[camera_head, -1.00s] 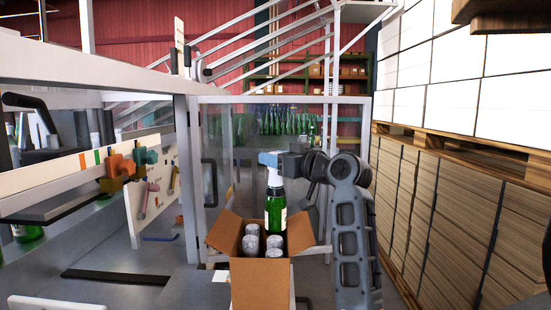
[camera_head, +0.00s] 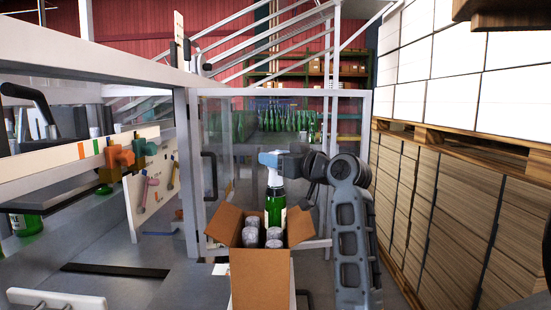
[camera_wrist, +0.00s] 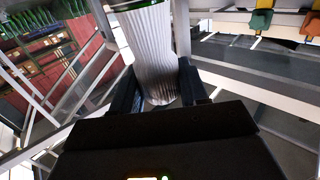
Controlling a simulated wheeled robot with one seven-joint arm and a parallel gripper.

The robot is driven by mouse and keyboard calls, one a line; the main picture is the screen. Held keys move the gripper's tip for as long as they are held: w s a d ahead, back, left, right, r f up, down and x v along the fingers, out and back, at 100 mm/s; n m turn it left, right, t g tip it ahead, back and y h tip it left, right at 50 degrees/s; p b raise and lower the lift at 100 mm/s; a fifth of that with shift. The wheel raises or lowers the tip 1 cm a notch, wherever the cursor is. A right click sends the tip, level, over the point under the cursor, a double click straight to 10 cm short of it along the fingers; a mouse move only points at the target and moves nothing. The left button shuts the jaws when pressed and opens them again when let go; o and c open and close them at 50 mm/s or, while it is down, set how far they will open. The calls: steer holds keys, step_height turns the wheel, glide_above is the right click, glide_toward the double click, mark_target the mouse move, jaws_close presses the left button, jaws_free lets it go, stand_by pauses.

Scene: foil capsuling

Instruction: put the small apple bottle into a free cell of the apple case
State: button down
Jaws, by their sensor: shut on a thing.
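My gripper (camera_head: 273,162) is shut on the silver-white foil neck of a small green bottle (camera_head: 275,203). In the wrist view the foil neck (camera_wrist: 152,50) sits between the two dark fingers. The bottle hangs upright, at the back right of the open cardboard case (camera_head: 258,275), with its lower part hidden behind or inside the case and the other bottles. Several foil-topped bottles (camera_head: 250,236) stand in the case, their bodies hidden. I cannot see the bottom of the cells.
Open flaps stick out at the left and right of the case. A glazed frame (camera_head: 280,92) stands behind it. Stacked cartons and pallets (camera_head: 440,200) line the right. A rack with coloured tools (camera_head: 120,160) is at the left.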

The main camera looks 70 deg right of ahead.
steer(key=shift+f+b, duration=1)
steer(key=shift+f, duration=0.35)
steer(key=shift+c, duration=2.4)
jaws_free()
steer(key=shift+f, duration=0.15)
steer(key=b+v, duration=0.1)
steer(key=v, duration=0.6)
steer(key=shift+s+a, duration=0.2)
steer(key=shift+s, duration=0.15)
